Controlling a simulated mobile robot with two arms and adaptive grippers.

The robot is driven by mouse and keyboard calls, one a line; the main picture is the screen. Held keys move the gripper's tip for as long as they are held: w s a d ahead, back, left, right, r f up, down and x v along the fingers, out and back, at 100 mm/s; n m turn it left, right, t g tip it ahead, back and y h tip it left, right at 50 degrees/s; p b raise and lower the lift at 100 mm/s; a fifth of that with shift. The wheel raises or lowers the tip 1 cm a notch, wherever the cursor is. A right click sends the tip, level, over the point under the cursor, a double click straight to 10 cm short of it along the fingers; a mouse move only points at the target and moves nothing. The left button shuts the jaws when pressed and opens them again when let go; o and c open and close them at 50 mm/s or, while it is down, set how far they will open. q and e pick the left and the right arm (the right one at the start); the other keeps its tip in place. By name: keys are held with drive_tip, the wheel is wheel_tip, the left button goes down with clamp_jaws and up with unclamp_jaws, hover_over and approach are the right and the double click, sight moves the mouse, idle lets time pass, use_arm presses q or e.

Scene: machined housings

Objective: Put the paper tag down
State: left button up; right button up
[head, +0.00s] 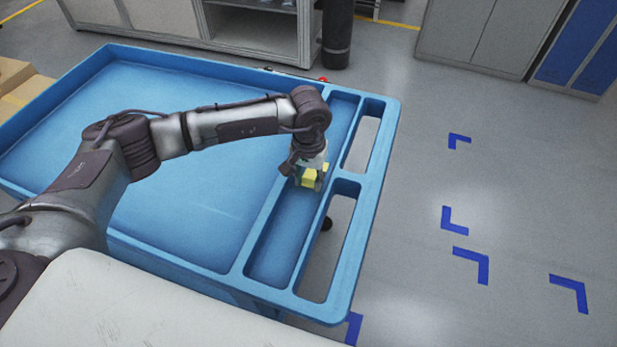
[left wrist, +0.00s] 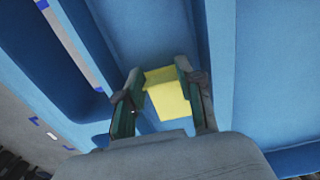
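The paper tag shows as a yellow piece (head: 309,175) over the narrow trough at the right side of the blue cart. It looks folded or block-like, with a lighter top face and a darker edge. In the left wrist view the yellow tag (left wrist: 168,97) sits between both fingers. My left gripper (head: 307,179) points down over the trough, its fingers closed against the tag's two sides; its fingers also show in the left wrist view (left wrist: 158,70). I cannot tell whether the tag touches the trough floor. My right gripper is not in view.
The blue cart (head: 190,150) has a wide, empty main tray left of the trough. Raised ribs border the trough (head: 283,240), and two slots open through the cart's right edge. Cardboard boxes (head: 22,85) stand at the far left.

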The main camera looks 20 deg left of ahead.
use_arm(q)
drive_tip(key=o, duration=0.3)
drive_tip(key=shift+r, duration=0.1)
drive_tip(key=shift+r, duration=0.2)
wheel_tip(320, 180, up, 12)
drive_tip(key=shift+f+b, duration=0.1)
drive_tip(key=shift+b, duration=1)
